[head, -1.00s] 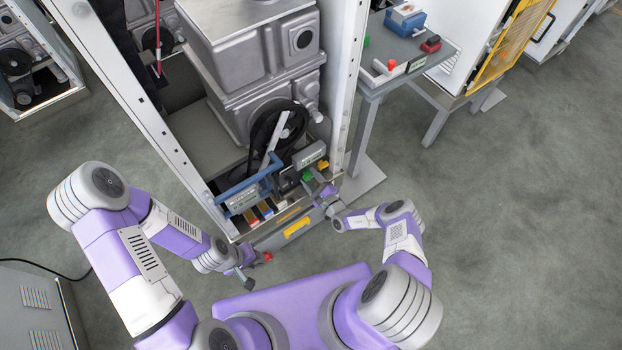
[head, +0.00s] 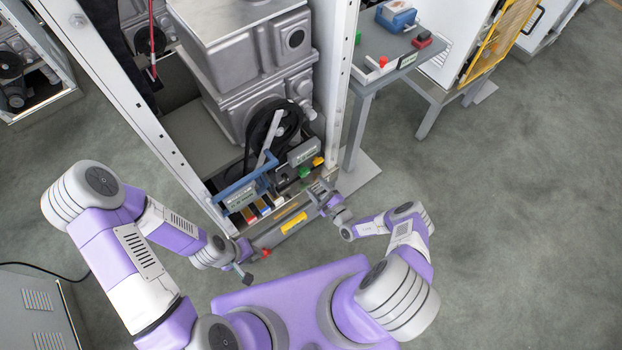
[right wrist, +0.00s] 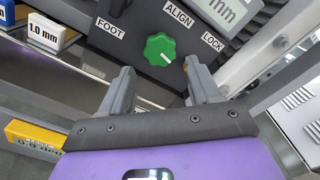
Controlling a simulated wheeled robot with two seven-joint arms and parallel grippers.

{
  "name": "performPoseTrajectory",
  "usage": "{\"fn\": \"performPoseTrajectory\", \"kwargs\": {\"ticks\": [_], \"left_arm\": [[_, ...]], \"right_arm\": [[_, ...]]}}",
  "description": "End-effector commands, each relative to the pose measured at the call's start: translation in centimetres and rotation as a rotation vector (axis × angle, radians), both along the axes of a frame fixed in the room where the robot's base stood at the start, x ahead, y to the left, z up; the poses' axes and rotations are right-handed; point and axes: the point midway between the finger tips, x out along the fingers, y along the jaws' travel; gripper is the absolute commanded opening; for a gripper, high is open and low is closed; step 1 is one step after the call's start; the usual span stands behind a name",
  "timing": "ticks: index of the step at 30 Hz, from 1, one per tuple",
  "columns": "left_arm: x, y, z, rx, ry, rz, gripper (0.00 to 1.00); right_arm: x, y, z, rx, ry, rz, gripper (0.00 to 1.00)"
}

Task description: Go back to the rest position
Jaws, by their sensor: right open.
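My right gripper (head: 322,191) is by the front right of the dispenser frame in the head view. In the right wrist view its two fingers (right wrist: 160,82) stand apart with nothing between them. A green knob (right wrist: 160,49) on a dark panel marked FOOT, ALIGN and LOCK lies beyond the fingertips, apart from them. My left gripper (head: 250,268) is low at the front left of the frame, next to a small red part (head: 266,252). It is too small to tell whether its jaws are open or whether it touches the red part.
The tall frame (head: 338,100) holds grey machinery (head: 250,70) and a blue handle (head: 245,184). A yellow label block (head: 293,222) is on the front rail. A side table (head: 400,45) stands at the right back. The floor at right is clear. A grey cabinet (head: 40,310) is at lower left.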

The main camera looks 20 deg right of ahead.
Motion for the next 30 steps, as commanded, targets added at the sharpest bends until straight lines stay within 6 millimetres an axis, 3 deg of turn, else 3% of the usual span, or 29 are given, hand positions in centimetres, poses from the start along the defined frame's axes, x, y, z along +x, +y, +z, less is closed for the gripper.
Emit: {"fn": "performPoseTrajectory", "kwargs": {"ticks": [5,22,26,29,30], "left_arm": [[0.0,0.0,0.2,0.000,0.000,0.000,0.33],[0.0,0.0,0.2,0.000,0.000,0.000,0.33],[0.0,0.0,0.2,0.000,0.000,0.000,0.33],[0.0,0.0,0.2,0.000,0.000,0.000,0.33],[0.0,0.0,0.2,0.000,0.000,0.000,0.33]], "right_arm": [[-0.9,-0.3,0.0,0.001,0.000,0.000,0.62],[-0.9,0.1,0.1,0.001,0.002,0.016,0.62],[-1.4,3.5,1.1,0.007,0.041,0.184,0.62],[-3.8,8.8,2.6,-0.015,0.126,0.467,0.62],[-5.6,11.0,3.2,-0.044,0.178,0.608,0.62]]}}
